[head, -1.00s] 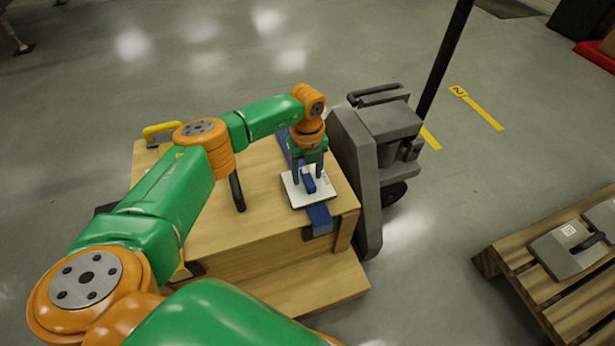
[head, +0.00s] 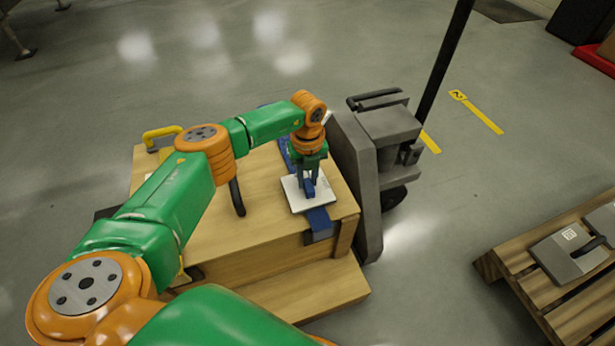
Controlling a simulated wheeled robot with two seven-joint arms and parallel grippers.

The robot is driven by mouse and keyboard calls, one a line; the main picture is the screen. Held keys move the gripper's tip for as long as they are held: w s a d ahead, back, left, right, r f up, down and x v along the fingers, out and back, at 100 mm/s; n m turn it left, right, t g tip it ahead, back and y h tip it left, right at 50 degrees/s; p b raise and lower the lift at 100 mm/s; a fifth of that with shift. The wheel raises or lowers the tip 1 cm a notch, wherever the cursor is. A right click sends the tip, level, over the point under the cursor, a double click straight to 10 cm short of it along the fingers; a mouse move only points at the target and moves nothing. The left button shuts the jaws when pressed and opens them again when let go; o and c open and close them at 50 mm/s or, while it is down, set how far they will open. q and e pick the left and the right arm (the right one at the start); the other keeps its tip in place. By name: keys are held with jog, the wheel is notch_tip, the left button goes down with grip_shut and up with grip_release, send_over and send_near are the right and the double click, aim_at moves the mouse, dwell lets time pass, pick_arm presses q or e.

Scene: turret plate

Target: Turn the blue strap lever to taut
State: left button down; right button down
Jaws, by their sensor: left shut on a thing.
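The blue strap lever (head: 310,189) stands on a white plate (head: 322,197) on top of the wooden crate. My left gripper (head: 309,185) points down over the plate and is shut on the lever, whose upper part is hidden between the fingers. A blue strap (head: 319,218) runs under the plate and over the crate's near edge. The marks on the plate are too small to read. My right gripper is not in view.
A grey truck-like machine (head: 355,175) stands close on the right. A wooden pallet (head: 520,283) with grey plates lies at far right.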

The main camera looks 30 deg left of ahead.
pick_arm(q)
jog(key=m, duration=0.5)
jog(key=shift+p, duration=0.3)
jog(key=m, duration=0.3)
jog(key=shift+m, duration=0.4)
jog(key=m, duration=0.2)
jog(key=shift+m, duration=0.7)
jog(key=m+b, duration=0.1)
jog(key=m, duration=0.3)
jog(key=shift+m, duration=0.4)
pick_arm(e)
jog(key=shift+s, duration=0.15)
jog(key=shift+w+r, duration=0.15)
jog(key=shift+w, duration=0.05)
pick_arm(q)
jog(key=c, duration=0.7)
grip_release()
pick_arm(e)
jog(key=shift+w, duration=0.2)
